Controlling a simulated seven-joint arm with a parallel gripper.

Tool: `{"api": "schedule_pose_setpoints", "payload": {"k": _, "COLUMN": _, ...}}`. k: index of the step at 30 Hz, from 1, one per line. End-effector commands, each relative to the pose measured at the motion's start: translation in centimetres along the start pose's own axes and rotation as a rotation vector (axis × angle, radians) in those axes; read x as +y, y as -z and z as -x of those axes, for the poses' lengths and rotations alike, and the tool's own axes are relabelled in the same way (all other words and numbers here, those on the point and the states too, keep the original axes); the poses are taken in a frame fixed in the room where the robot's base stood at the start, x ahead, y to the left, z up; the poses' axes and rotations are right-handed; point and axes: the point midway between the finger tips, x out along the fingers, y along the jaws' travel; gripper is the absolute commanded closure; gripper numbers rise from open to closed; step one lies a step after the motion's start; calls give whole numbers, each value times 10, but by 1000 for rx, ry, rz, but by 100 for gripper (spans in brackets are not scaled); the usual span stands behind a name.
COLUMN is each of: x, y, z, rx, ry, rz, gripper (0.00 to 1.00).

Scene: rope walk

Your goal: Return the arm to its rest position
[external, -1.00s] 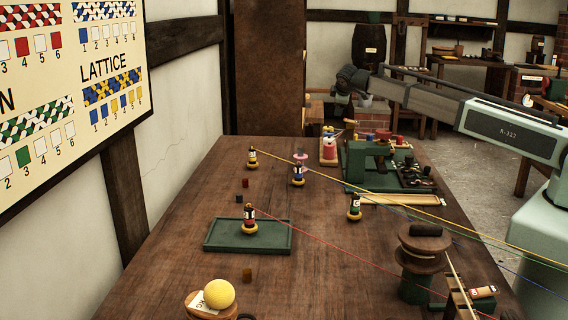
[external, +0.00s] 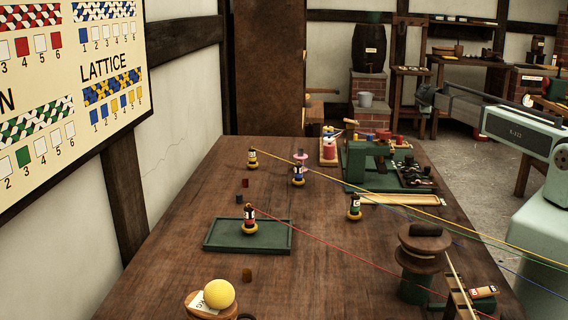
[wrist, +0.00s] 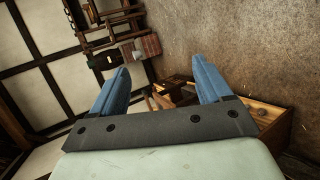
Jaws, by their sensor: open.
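My gripper (wrist: 162,78) is open and empty, with its two blue fingers apart in the wrist view. That view looks tilted across the room, towards wooden furniture, a brick block and a brown wall or floor surface. In the external view my pale green arm (external: 522,130) is at the right edge, with its grey forearm pointing back to the left. The dark wrist end (external: 425,97) is beyond the table's right side, clear of the table (external: 180,240). The fingers are too small to make out there.
Several bobbins stand on the table, one on the green tray (external: 215,247). Yellow, red, green and blue threads run to the lower right. A green machine (external: 365,160) stands at the back right, a brown winder (external: 422,260) at the front right. A yellow ball (external: 219,293) is in front.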

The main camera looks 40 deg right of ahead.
Motion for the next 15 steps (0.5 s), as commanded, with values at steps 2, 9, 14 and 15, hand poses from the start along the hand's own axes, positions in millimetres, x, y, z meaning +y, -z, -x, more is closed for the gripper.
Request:
{"api": "schedule_pose_setpoints", "payload": {"k": 2, "x": -28, "y": -7, "z": -8, "rx": -2, "ry": 33, "rz": 24, "gripper": 22}}
{"api": "schedule_pose_setpoints", "payload": {"k": 9, "x": -124, "y": -22, "z": -26, "rx": 4, "ry": 163, "rz": 101, "gripper": 22}}
{"api": "schedule_pose_setpoints", "payload": {"k": 14, "x": -196, "y": -37, "z": -33, "rx": 11, "ry": 261, "rz": 157, "gripper": 22}}
{"api": "schedule_pose_setpoints", "payload": {"k": 15, "x": -212, "y": -40, "z": -34, "rx": 13, "ry": 282, "rz": 169, "gripper": 22}}
